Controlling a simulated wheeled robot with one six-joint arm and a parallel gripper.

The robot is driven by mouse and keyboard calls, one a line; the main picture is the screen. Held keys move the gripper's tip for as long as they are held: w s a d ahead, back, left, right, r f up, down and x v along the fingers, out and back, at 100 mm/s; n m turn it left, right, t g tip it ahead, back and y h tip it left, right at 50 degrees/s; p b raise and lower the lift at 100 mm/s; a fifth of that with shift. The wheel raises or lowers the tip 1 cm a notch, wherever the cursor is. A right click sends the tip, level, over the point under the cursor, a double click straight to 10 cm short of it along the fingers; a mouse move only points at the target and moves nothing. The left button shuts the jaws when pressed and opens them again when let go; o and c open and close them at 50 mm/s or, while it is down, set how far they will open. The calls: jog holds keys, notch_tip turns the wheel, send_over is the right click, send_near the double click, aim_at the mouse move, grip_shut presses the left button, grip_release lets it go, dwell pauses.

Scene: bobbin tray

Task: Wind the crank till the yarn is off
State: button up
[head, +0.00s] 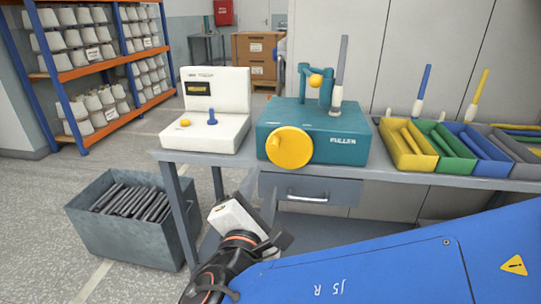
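A teal winding machine (340,127) stands on the grey bench, its front label reading like "PULLER" or "FULLER". Its crank is a round yellow wheel (292,150) on the front left, with a small knob near its upper left. A grey tube (342,62) stands upright on a pale base at the machine's back right. A teal bracket (322,86) with an orange-yellow ball stands beside it. I cannot make out any yarn strand. My gripper (262,203) is below and left of the wheel, in front of the bench and apart from it; its fingers are unclear.
A white console (222,90) with a blue lever stands left of the machine. Yellow, green, blue and grey trays (408,160) line the bench's right. A grey bin (120,235) of dark rods stands on the floor. A drawer (310,190) hangs under the bench (215,160).

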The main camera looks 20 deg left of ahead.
aim_at(272, 151)
jog(key=w+a+n, duration=0.1)
jog(key=w+n, duration=0.4)
jog(key=n, duration=0.1)
jog(key=w+a+n, duration=0.2)
jog(key=w+n, duration=0.4)
jog(key=w+a+n, duration=0.1)
jog(key=w+n, duration=0.5)
jog(key=shift+w+a+n, duration=0.1)
jog(key=shift+a+n, duration=0.05)
jog(key=shift+n, duration=0.25)
dwell(0.4)
grip_shut()
